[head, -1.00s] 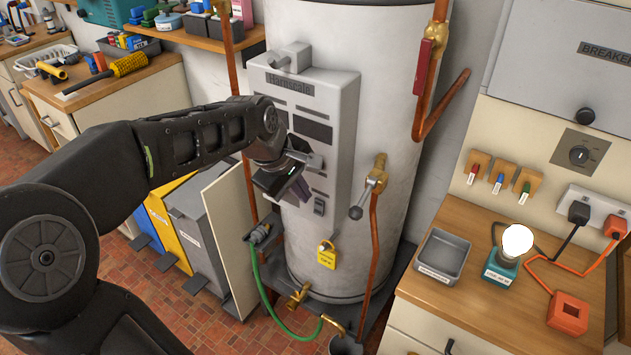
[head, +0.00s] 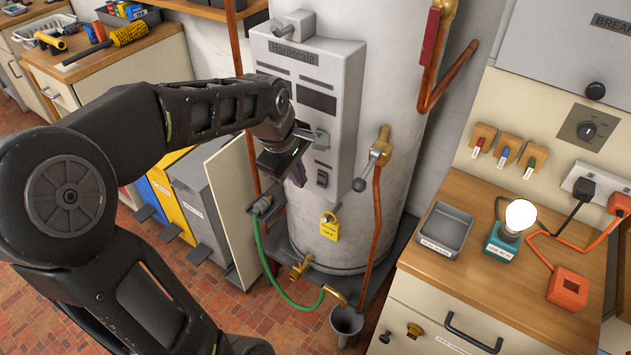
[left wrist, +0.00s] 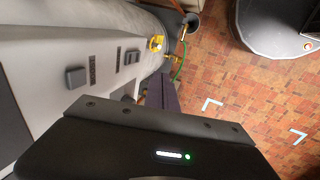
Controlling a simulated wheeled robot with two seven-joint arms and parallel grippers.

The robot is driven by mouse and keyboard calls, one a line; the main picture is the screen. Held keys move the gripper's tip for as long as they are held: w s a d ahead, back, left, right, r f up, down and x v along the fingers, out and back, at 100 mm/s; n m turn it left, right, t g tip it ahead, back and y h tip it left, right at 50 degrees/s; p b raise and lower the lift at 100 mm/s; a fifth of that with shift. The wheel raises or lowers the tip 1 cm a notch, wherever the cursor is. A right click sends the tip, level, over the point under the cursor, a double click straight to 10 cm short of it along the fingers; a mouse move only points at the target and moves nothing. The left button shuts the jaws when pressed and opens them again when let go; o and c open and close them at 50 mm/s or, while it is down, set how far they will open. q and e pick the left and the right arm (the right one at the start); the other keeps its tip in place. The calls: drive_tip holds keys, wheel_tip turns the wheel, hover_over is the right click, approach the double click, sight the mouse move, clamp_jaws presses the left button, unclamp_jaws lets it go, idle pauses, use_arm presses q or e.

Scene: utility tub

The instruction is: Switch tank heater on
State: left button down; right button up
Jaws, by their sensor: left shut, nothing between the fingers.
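The tank heater is a tall white cylinder (head: 408,70) with a grey control box (head: 345,80) on its front. The box has a grey knob or lever (head: 322,139) and, below it, a small dark rocker switch (head: 322,179). Its position cannot be made out. In the left wrist view the knob (left wrist: 75,77) and the rocker (left wrist: 132,57) both show on the panel. My left gripper (head: 298,175) is shut and empty, just left of the rocker in the head view; its purplish fingers (left wrist: 160,92) look apart from the rocker. My right gripper is not in view.
A yellow tag (head: 329,228) hangs below the box. A brass valve with a lever (head: 375,163) and copper pipe (head: 378,225) stand right of it. A green hose (head: 270,270) loops below. A wooden counter (head: 460,205) at right holds a grey tray (head: 444,230) and a lit bulb (head: 520,214).

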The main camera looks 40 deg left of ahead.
sight(317, 182)
use_arm(q)
drive_tip(key=w+f+p, duration=0.1)
drive_tip(key=w+f, duration=0.2)
drive_tip(key=w+f+p, duration=0.1)
drive_tip(key=w+f, duration=0.2)
drive_tip(key=f, duration=0.1)
drive_tip(key=shift+w+a+f, duration=0.1)
drive_tip(key=shift+w+f, duration=0.1)
drive_tip(key=shift+w+f+b, duration=0.15)
drive_tip(key=shift+f+b, duration=0.3)
drive_tip(key=shift+b, duration=0.6)
drive_tip(key=shift+r+t, duration=0.3)
drive_tip(key=shift+r, duration=0.05)
drive_tip(key=shift+r+p, duration=0.6)
drive_tip(key=shift+r, duration=0.25)
